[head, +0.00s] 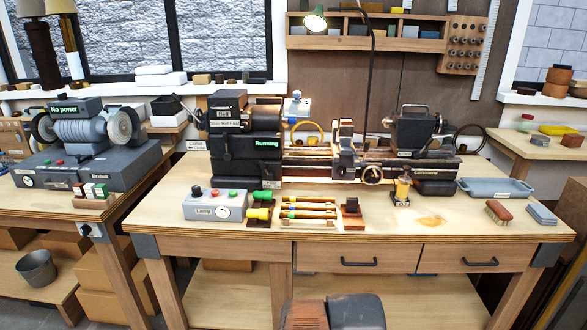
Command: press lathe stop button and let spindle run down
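The lathe (330,155) stands along the back of the central workbench. A green "Running" readout shows on its dark headstock (245,165) at the left end; I cannot tell from one still whether the spindle turns. A grey control box (215,213) sits on the bench in front of the headstock. On its top are a black knob (196,191), a red button (214,193) and a green button (232,194). Its front label is too small to read surely. No separate stop button is clear on the lathe. My gripper is not in view.
Yellow-handled tools (308,206), an oil bottle (403,188), a blue tray (496,188) and a brush (498,212) lie along the bench. A bench grinder (85,130) marked "No power" stands on the left bench. A lamp arm (372,80) rises behind the lathe.

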